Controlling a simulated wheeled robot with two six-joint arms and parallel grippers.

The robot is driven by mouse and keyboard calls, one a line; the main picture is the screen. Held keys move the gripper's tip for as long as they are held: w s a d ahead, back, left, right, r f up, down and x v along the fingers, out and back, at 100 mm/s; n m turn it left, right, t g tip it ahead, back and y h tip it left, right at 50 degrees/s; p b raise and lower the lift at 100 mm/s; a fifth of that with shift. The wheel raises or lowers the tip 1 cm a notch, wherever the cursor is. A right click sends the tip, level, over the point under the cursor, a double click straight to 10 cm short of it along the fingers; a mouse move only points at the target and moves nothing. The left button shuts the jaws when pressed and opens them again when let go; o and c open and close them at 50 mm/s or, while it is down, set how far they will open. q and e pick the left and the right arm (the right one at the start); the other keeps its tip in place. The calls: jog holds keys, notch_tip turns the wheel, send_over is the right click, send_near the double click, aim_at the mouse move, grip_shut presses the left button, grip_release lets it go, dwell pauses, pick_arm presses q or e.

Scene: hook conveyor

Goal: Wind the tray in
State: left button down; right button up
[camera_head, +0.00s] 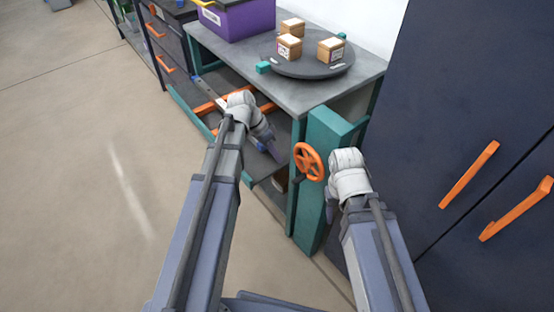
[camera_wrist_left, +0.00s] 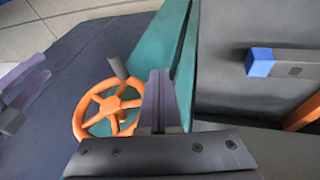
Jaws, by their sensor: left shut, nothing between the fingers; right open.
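An orange handwheel (camera_head: 308,161) with a dark crank knob (camera_head: 298,180) is mounted on the teal post at the table's front right corner. It also shows in the left wrist view (camera_wrist_left: 108,108), its knob pointing up. My left gripper (camera_head: 274,152) is shut and empty, left of the wheel; in the left wrist view its fingers (camera_wrist_left: 158,100) overlap the wheel's right edge, and I cannot tell whether they touch. My right gripper (camera_head: 331,212) is open, just right of the wheel. A dark low surface with an orange bar (camera_head: 205,108), perhaps the tray, lies under the tabletop, partly hidden by my left arm.
The grey table (camera_head: 225,48) carries a round dark turntable (camera_head: 305,68) with three small boxes and a purple bin (camera_head: 240,18). A dark cabinet (camera_head: 440,110) with orange handles stands close on the right. A grey bar with a blue end (camera_wrist_left: 262,61) is near my left gripper. Floor at left is clear.

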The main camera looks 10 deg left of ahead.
pick_arm(q)
jog(key=w+a+r+p, duration=0.1)
jog(key=a+r+p, duration=0.4)
jog(key=r, duration=0.1)
jog(key=shift+a+r, duration=0.2)
